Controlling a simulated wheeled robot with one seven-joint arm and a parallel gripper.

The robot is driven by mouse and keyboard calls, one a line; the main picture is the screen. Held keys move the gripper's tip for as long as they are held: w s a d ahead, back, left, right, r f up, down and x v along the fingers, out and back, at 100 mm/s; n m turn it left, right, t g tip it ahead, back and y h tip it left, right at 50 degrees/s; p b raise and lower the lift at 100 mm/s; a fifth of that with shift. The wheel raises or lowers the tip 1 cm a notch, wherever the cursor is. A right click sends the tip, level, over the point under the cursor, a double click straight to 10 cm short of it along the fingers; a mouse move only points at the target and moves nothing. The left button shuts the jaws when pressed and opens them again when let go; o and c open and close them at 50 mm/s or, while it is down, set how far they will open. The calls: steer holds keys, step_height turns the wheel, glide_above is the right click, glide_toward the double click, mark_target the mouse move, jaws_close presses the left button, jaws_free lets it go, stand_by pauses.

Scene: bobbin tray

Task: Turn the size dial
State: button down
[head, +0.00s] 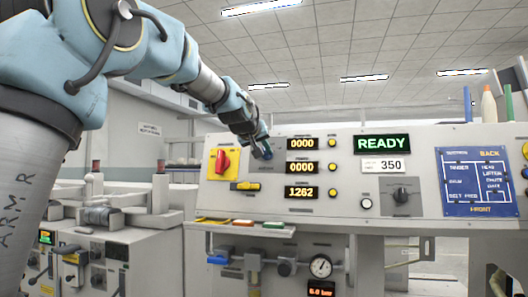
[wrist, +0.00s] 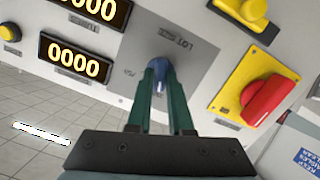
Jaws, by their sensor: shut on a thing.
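A blue dial (wrist: 159,67) sits on a grey plate (wrist: 185,45) on the panel face in the wrist view. Lettering beside it seems to start with "LOT", and the rest is hard to read. My gripper (wrist: 160,82) has its two green fingers shut on the dial, one on each side. In the head view my gripper (head: 264,152) reaches the panel (head: 330,210) left of the number displays and mostly hides the dial there.
A red rotary switch on a yellow plate (head: 222,162) is close to the left of my gripper, with a yellow part (head: 247,186) below. Displays (head: 302,168) with yellow buttons are to the right. A black knob (head: 401,194) is farther right.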

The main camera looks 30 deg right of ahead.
steer(key=c, duration=0.8)
jaws_free()
steer(key=b+v, duration=0.2)
steer(key=v, duration=0.8)
steer(key=shift+s+a+r, duration=0.2)
steer(key=shift+s+a, duration=0.05)
